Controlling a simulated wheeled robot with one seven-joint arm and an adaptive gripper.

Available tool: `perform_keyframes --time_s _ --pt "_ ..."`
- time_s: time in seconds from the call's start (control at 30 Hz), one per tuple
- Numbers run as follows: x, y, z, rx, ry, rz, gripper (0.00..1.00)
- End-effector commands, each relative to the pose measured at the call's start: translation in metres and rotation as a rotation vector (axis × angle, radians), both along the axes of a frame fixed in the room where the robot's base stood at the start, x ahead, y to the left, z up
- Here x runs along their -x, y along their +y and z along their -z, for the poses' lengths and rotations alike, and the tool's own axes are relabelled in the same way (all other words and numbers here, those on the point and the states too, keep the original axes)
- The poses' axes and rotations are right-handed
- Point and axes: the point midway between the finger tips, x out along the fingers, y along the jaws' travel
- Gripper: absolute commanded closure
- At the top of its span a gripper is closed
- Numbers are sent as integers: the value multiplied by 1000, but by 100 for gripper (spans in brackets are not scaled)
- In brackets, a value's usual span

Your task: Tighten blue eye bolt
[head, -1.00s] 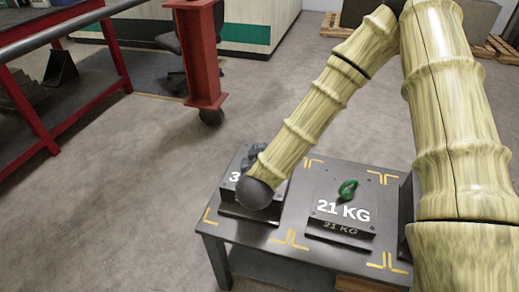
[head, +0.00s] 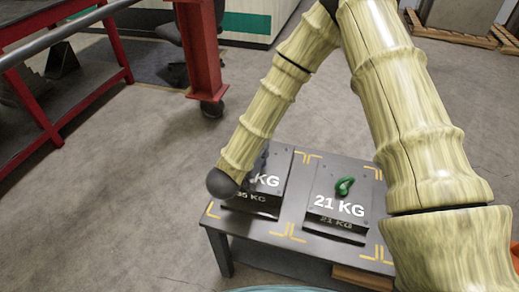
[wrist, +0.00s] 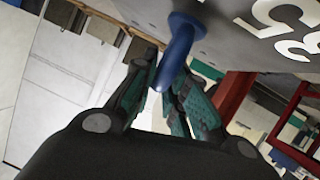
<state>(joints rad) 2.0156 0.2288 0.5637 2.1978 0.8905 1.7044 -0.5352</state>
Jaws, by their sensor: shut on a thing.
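The blue eye bolt (wrist: 180,45) stands out from the grey 35 kg mould base (wrist: 225,25) in the wrist view. My gripper (wrist: 168,85) has its dark and green fingers on both sides of the bolt's ring and is shut on it. The bolt is still at the mould base's face; how deep its thread sits is hidden. In the head view the mould base (head: 268,183) lies on the left of the low table, partly covered by my arm. The bolt and my fingers are largely hidden there.
A 21 KG mould base (head: 339,208) with a green eye bolt (head: 344,186) stands close on the right on the same dark table (head: 262,237). A red post (head: 197,50) and a red-framed bench (head: 50,135) stand at the left. The floor between is clear.

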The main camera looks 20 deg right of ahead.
Motion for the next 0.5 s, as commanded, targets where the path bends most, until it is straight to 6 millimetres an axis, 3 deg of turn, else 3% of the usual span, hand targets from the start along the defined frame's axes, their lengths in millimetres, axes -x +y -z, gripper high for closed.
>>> perform_keyframes --time_s 0.37,0.4,0.5 --pt "0 -1 1 0 0 3 100" --pt "0 -1 1 0 0 3 78" --pt "0 -1 1 0 0 3 63"
